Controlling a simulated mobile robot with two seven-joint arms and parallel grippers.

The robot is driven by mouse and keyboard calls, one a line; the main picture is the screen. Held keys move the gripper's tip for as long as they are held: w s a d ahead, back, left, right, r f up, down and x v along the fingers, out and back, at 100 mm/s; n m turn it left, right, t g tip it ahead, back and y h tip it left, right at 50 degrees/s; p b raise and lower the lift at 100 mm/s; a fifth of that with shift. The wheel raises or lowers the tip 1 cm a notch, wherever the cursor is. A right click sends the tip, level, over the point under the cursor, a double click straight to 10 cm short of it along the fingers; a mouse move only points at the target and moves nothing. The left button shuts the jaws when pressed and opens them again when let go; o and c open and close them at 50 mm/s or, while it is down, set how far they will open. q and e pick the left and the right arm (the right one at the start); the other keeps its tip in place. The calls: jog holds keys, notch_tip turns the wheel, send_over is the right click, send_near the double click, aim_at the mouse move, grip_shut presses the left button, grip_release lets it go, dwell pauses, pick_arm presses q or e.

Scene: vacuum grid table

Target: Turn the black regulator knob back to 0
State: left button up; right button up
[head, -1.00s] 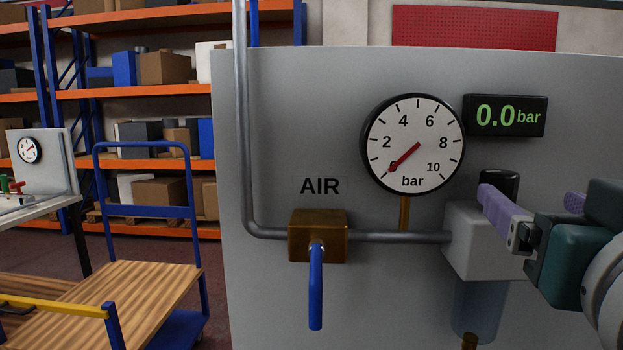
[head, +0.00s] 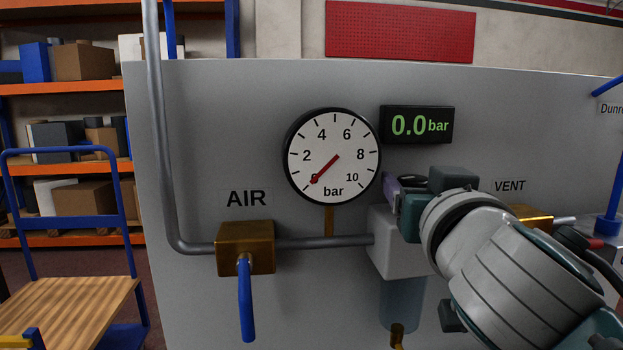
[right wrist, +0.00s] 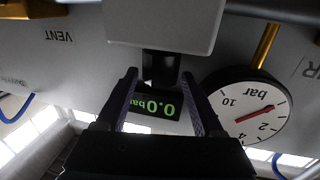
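The black regulator knob (right wrist: 161,68) sits on the pale grey regulator body (head: 398,243); the body also shows upside down in the right wrist view (right wrist: 165,22). My right gripper (right wrist: 160,75) is open, its two purple-lined fingers on either side of the knob with narrow gaps visible. In the head view my right gripper (head: 393,188) and wrist cover most of the knob. The round gauge (head: 333,156) has its red needle at 0. The display (head: 417,125) reads 0.0 bar. Any mark on the knob is not visible. My left gripper is not in view.
A blue-handled AIR valve (head: 245,248) is on the pipe left of the regulator, its handle pointing down. A brass VENT fitting (head: 531,216) is to the right, partly behind my wrist. The grey panel (head: 180,110) stands behind. A trolley (head: 75,308) is at the left.

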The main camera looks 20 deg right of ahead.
grip_shut()
dwell(0.3)
